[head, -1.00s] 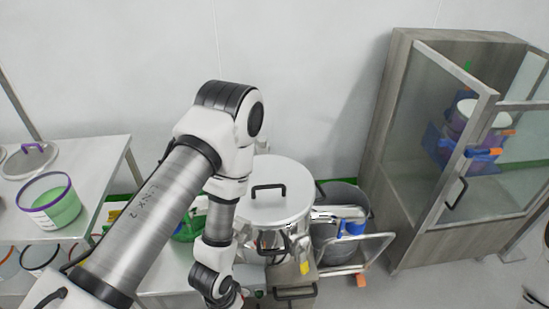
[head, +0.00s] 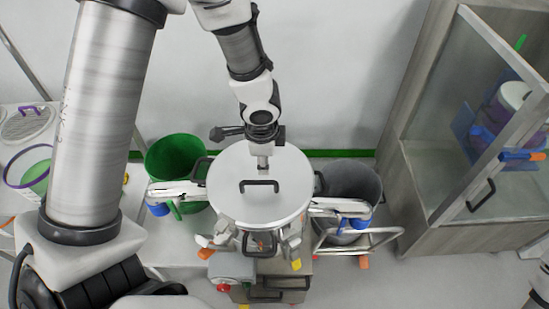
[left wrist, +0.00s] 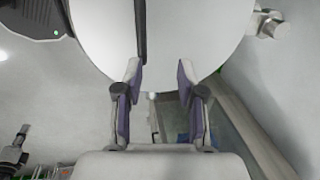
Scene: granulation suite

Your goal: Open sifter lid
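The sifter lid (head: 285,170) is a round, shiny metal disc lying flat and closed on top of the sifter. It has a dark bar handle (head: 259,186) near its middle. My left gripper (head: 263,165) reaches down from above and behind, close over the lid just beyond the handle. In the left wrist view its two fingers (left wrist: 160,78) are apart with nothing between them. The pale lid (left wrist: 190,30) fills the top of that view, and the dark handle (left wrist: 140,30) runs up from near the left fingertip. My right gripper is not in view.
A green bin (head: 176,157) stands left of the sifter and a grey bin (head: 350,182) right of it. A wood-sided glass cabinet (head: 455,150) stands at right. A table at left holds a purple-rimmed tub (head: 30,172). A wall stands close behind.

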